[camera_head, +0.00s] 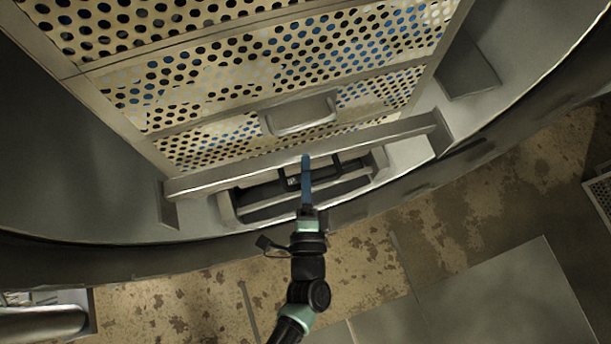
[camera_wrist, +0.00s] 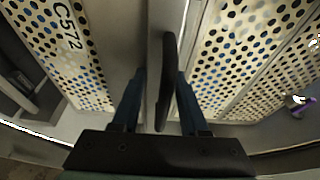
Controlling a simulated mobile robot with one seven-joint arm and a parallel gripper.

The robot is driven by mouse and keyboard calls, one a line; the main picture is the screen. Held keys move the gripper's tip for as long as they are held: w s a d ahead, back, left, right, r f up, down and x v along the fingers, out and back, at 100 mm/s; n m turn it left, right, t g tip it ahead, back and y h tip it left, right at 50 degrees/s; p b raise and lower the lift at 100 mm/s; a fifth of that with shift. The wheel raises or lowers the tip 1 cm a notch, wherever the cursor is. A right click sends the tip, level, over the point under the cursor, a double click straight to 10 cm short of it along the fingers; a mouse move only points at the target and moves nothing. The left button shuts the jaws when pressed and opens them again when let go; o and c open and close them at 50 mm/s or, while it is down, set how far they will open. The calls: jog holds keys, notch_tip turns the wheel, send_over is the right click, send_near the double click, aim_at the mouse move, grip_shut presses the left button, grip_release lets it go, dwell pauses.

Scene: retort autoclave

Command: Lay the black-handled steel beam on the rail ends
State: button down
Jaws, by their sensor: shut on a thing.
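The steel beam (camera_head: 230,172) lies crosswise in front of the perforated panels in the head view. Its black handle (camera_head: 290,184) is at its near side, around the middle. My gripper (camera_head: 306,162) is at that handle, reaching in from below. In the wrist view, the blue fingers stand on both sides of the black handle (camera_wrist: 168,75), shut on it, with the beam (camera_wrist: 153,60) seen nearly edge-on beside it. The beam's left end is by a grey bracket-like rail end (camera_head: 168,208) and its right end by another (camera_head: 440,134). Whether it touches them I cannot tell.
Perforated cream panels (camera_head: 200,75) with blue showing through the holes fill the chamber behind the beam. A grey handle-like part (camera_head: 298,115) sits on them. The curved chamber rim (camera_head: 500,140) runs below. Stained floor (camera_head: 170,310) lies in front.

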jog(key=w+f+b, duration=0.4)
jog(key=f+b, duration=0.3)
jog(key=b, duration=0.1)
jog(key=w+f+y+b, duration=0.1)
jog(key=w+f+b, duration=0.2)
jog(key=f+b, duration=0.4)
jog(key=shift+w+a+f+b, duration=0.2)
jog(key=shift+w+f+b, duration=0.15)
jog(key=shift+w+f, duration=0.05)
jog(key=shift+f, duration=0.2)
jog(key=shift+f+b, duration=6.5)
jog(key=shift+b, duration=0.25)
jog(key=shift+f+b, duration=0.5)
jog(key=shift+b, duration=0.2)
